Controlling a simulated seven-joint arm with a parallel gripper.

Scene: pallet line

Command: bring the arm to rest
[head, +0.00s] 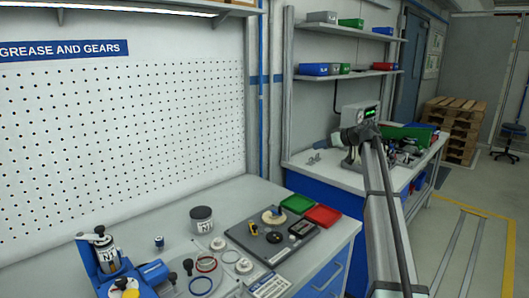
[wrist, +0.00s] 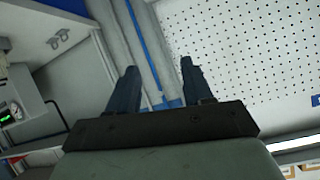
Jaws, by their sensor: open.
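My gripper (wrist: 158,72) shows in the wrist view with its two dark fingers apart and nothing between them. Beyond the fingers are the wall, a blue vertical pipe and the white pegboard, so nothing touches the fingertips. In the head view my arm (head: 385,215) rises from the lower right, between the near bench and the yellow-lined floor. Its far end overlaps the second bench in the picture. I cannot make out the gripper's fingers there.
The near bench (head: 258,190) holds a grey tin (head: 202,220), a dark tray (head: 240,232) with small parts, a green bin (head: 297,204), a red bin (head: 323,215) and several rings. A second bench (head: 320,177) with shelves stands behind.

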